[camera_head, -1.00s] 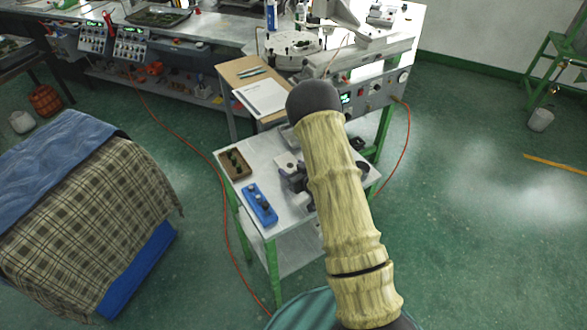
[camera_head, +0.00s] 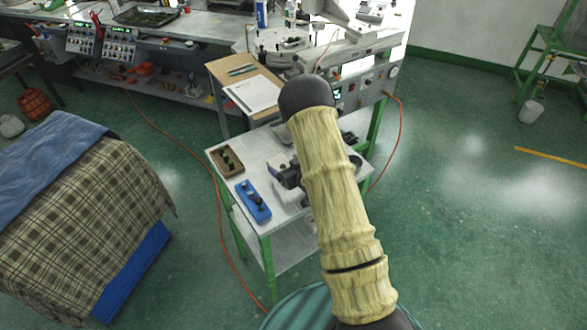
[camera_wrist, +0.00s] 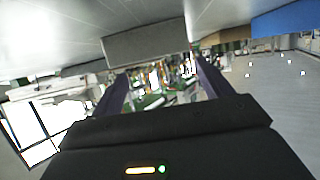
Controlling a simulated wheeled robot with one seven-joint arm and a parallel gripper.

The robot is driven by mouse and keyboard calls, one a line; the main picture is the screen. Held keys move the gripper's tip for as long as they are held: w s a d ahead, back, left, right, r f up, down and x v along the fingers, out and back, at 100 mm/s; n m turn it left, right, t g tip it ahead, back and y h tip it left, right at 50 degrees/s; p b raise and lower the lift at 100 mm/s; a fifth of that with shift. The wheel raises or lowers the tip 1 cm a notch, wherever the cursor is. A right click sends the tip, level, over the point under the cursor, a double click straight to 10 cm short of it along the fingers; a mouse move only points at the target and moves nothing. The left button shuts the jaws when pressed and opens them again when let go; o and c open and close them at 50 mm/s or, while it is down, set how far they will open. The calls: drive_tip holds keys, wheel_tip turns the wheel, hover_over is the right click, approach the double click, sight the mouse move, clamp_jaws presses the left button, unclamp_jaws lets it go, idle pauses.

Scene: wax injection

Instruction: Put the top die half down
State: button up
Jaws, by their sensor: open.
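A grey block (camera_wrist: 145,46), which looks like a die half, rests against the pale table surface in the tilted, upside-down wrist view. My gripper (camera_wrist: 160,70) is open, with its two dark fingers reaching toward this block. I cannot tell whether the block lies between the fingertips or just beyond them. In the head view my gripper (camera_head: 288,175) is low over the small table, partly hidden behind my arm. A small pale block (camera_head: 278,160) shows beside it. I cannot tell top and bottom die halves apart.
The small white table (camera_head: 235,180) also holds a brown tray (camera_head: 227,162) with small dark-green pieces and a blue holder (camera_head: 253,202). A clipboard (camera_head: 252,93) and the wax machine (camera_head: 355,85) stand behind. A blanket-covered cart (camera_head: 80,220) is at left.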

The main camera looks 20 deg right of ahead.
drive_tip(key=shift+s+p, duration=0.15)
drive_tip(key=shift+p, duration=0.5)
drive_tip(key=b+v, duration=0.4)
drive_tip(key=v, duration=0.8)
drive_tip(key=shift+r, duration=0.15)
drive_tip(key=shift+r, duration=0.1)
drive_tip(key=s+a+r+m+g+h, duration=0.1)
drive_tip(key=s+r+g, duration=0.3)
drive_tip(key=s, duration=0.4)
drive_tip(key=s+a+r+m+g+h, duration=0.2)
drive_tip(key=s+r+g+h, duration=0.1)
drive_tip(key=s+g, duration=0.3)
drive_tip(key=shift+s+a+r+m, duration=0.25)
drive_tip(key=shift+s+r+m, duration=0.15)
drive_tip(key=shift+s+r, duration=0.45)
